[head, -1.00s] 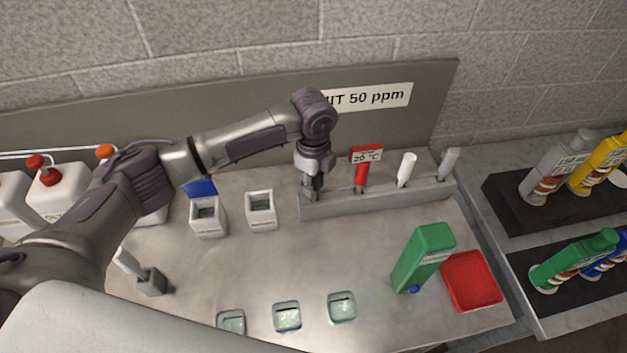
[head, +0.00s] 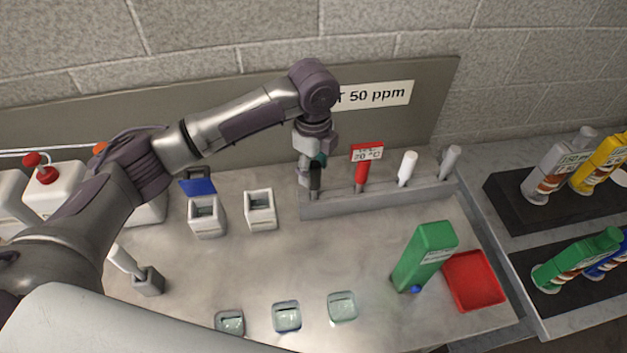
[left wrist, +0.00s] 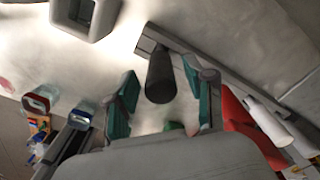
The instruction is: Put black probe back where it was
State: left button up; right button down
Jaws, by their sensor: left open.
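The black probe (head: 315,181) stands upright in the left end of the long grey rack (head: 385,200) in the head view. In the left wrist view the probe (left wrist: 160,77) shows as a dark cylinder at the rack's end, between the two teal-padded fingers. My left gripper (head: 314,160) is open, right above the probe's top, with the fingers apart from it in the left wrist view. My right gripper is not in view.
A red probe (head: 361,172) with a temperature label, a white probe (head: 406,168) and a grey probe (head: 449,162) stand in the same rack. Two white holders (head: 260,210) stand to the left. The bench middle is clear.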

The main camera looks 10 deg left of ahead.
pick_arm(q)
notch_tip(320, 180, up, 7)
jog(key=shift+r+b, duration=0.1)
jog(key=shift+b, duration=0.5)
